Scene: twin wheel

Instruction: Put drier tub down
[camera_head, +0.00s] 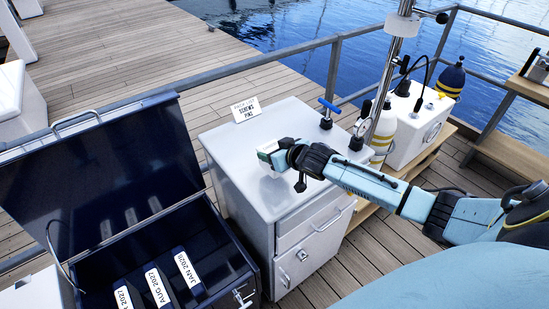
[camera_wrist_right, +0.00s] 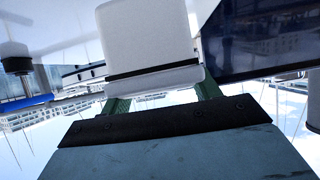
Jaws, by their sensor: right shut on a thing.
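My right gripper (camera_head: 276,150) is over the white cabinet top (camera_head: 240,180) and is shut on a small white tub, the drier tub (camera_head: 267,148), mostly hidden by the gripper in the head view. In the right wrist view the drier tub (camera_wrist_right: 145,40) is a white rounded block with a dark seam line, between the two green fingers of my right gripper (camera_wrist_right: 162,92). I cannot tell whether its base touches the top. My left gripper is not in view.
An open dark chest (camera_head: 228,262) with labelled dated packs (camera_head: 187,270) is at left. A metal pole (camera_head: 383,85) and a white box (camera_head: 420,130) stand at right. The top's front left is clear.

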